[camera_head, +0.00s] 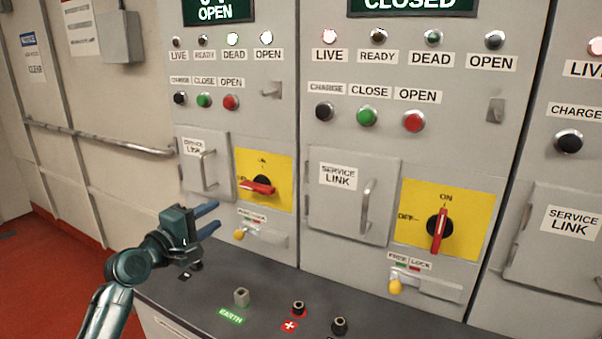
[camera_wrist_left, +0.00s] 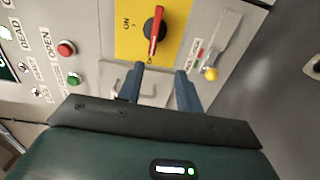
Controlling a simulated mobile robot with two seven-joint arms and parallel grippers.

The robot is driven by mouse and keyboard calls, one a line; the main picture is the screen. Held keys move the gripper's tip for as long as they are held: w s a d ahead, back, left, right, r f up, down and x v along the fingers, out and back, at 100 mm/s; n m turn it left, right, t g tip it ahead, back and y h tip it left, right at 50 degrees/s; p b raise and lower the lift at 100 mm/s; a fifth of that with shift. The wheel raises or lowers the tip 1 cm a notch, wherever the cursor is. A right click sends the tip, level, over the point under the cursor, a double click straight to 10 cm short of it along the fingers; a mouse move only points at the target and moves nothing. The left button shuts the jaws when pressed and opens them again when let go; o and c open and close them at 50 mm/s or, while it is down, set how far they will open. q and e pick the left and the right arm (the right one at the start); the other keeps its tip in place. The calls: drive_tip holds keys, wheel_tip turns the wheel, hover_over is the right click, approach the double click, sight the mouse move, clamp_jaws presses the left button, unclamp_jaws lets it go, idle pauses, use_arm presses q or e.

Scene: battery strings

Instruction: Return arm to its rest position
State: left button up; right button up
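My left gripper (camera_head: 208,219) is in front of the left cabinet, below its service link door, with its fingers pointing right. It is open and empty; in the left wrist view my left gripper (camera_wrist_left: 160,75) shows two separated blue fingers with nothing between them. The left cabinet's red rotary handle (camera_head: 257,187) lies near horizontal on a yellow plate, right of the fingers and apart from them. The middle cabinet's red handle (camera_head: 439,231) stands upright, toward ON. My right gripper is not in view.
A dark counter (camera_head: 215,290) with an earth post (camera_head: 241,297) and black sockets (camera_head: 339,325) runs below the cabinets. Yellow-knobbed lock levers (camera_head: 395,287) and service link door handles (camera_head: 368,207) stick out. A handrail (camera_head: 100,138) runs along the left wall. The red floor (camera_head: 50,270) at left is clear.

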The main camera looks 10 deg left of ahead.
use_arm(q)
drive_tip(key=s+d+f+m+g+y, duration=0.1)
drive_tip(key=s+d+f+m+g, duration=0.35)
drive_tip(key=s+f, duration=0.45)
drive_tip(key=s+d+f+m+g+y, duration=0.1)
drive_tip(key=s+d+f+m+g, duration=0.3)
drive_tip(key=s+f, duration=0.55)
drive_tip(key=s+a+f+m+g+y, duration=0.1)
drive_tip(key=s+f+m+g+y, duration=0.2)
drive_tip(key=s, duration=0.7)
drive_tip(key=s+a+f+m+g+y, duration=0.15)
drive_tip(key=s+m, duration=0.25)
drive_tip(key=s, duration=0.5)
drive_tip(key=w+d+f+m+t+h, duration=0.1)
drive_tip(key=w+d+f+t+h, duration=0.2)
drive_tip(key=w+d+f+t, duration=0.2)
drive_tip(key=shift+w+d+f+t+h, duration=0.2)
drive_tip(key=shift+d+f+t+h, duration=0.15)
drive_tip(key=shift+d+f+t, duration=0.9)
drive_tip(key=shift+a+f+g, duration=0.25)
drive_tip(key=shift+a+g, duration=0.05)
drive_tip(key=shift+g, duration=0.05)
